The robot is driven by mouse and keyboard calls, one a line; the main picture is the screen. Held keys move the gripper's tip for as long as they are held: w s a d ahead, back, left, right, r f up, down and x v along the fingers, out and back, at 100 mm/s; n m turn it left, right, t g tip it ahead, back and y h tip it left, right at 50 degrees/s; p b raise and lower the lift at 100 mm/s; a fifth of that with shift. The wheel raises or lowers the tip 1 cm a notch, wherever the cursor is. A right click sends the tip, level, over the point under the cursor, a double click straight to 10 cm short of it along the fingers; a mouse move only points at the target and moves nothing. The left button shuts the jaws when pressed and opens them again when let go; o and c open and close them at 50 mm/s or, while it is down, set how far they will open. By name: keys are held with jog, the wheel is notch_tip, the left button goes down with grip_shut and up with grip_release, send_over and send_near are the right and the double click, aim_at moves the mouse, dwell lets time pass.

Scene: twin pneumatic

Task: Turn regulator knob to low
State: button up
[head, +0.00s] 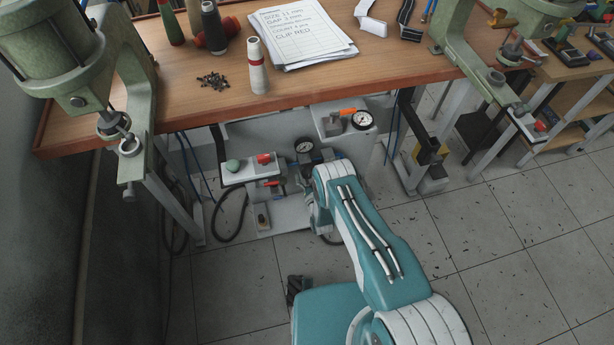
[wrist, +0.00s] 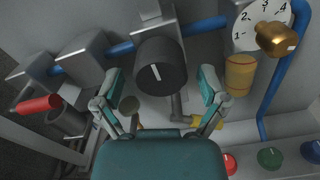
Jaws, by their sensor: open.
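In the wrist view a dark round knob (wrist: 160,68) with a short white line on its face sits on a blue pipe, ahead of my gripper. It looks like the regulator knob. The white line is close to upright, tilted slightly to the left. My gripper (wrist: 160,80) is open, with one teal fingertip pad on each side of the knob in the picture. Gaps show between pads and knob; I cannot tell how far ahead the knob is. In the head view my arm reaches under the bench and hides the knob and gripper.
A white dial (wrist: 258,22) numbered in sequence, with a brass piece before it, and an amber cylinder (wrist: 240,74) are right of the knob. A red-handled lever (wrist: 38,104) is left. Red and green buttons (wrist: 270,157) are lower right. The wooden bench top (head: 200,80) overhangs the panel.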

jog(key=v, duration=1.2)
jog(key=shift+s, duration=0.1)
